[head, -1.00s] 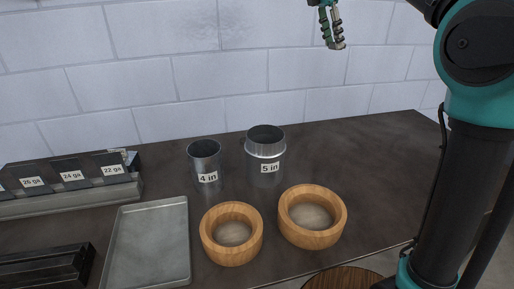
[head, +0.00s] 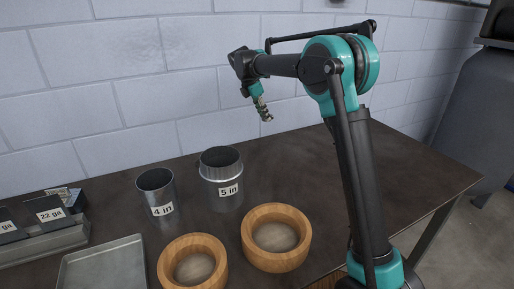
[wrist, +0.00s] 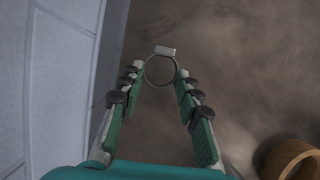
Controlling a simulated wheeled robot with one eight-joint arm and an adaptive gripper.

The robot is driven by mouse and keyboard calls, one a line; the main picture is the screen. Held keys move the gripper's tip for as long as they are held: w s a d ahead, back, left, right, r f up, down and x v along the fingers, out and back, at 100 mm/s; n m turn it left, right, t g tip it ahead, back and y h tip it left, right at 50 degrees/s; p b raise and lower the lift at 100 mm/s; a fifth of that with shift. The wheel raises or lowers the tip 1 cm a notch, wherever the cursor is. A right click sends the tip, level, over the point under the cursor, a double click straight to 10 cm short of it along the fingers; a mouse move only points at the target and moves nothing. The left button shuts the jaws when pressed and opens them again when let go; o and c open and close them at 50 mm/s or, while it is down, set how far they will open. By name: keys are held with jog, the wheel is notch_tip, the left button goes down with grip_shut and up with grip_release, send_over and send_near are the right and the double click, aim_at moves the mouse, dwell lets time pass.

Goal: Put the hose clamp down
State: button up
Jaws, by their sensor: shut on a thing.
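My gripper (head: 263,109) hangs above the bench, to the right of and higher than the "5 in" metal cylinder (head: 221,180). In the wrist view, its fingers (wrist: 160,75) are shut on the hose clamp (wrist: 146,72), a thin metal ring with a small pale block (wrist: 165,50) at its far side. The clamp is held at the fingertips with the dark bench top behind it. In the head view the clamp is too small to make out clearly.
A "4 in" cylinder (head: 156,196) stands left of the "5 in" one. Two wooden rings (head: 276,261) (head: 193,276) lie in front. A metal tray (head: 102,272) and a gauge-labelled rack (head: 40,235) are at left. The bench (head: 425,170) is bare at right. A wooden ring (wrist: 291,158) shows in the wrist view.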

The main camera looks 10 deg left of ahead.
aim_at(266, 146)
notch_tip(266, 146, down, 13)
jog(key=shift+r, duration=0.2)
dwell(0.3)
jog(key=o, duration=0.9)
jog(key=shift+f, duration=0.1)
jog(key=shift+o, duration=0.2)
jog(key=v, duration=1.2)
